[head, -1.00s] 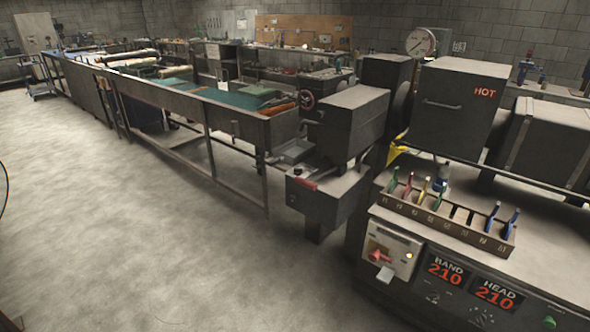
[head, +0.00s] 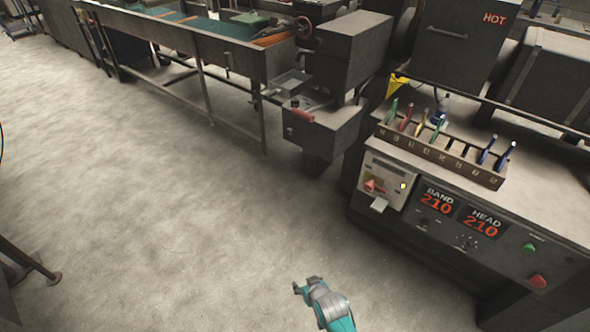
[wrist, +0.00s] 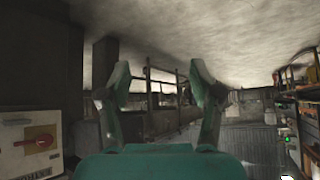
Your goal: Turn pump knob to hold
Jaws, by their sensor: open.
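A pale control panel (head: 385,180) is on the front of the dark machine in the head view. It carries a red knob (head: 374,186) and a small lit yellow lamp (head: 403,186). The same kind of panel with a red knob (wrist: 39,140) shows at the lower left of the wrist view.
A rack of coloured-handled tools (head: 440,152) stands on the machine top. Red "210" displays (head: 459,211) and a red button (head: 537,281) are right of the panel. A dark box unit (head: 320,130) with a red handle stands left. The floor (head: 190,220) is open there.

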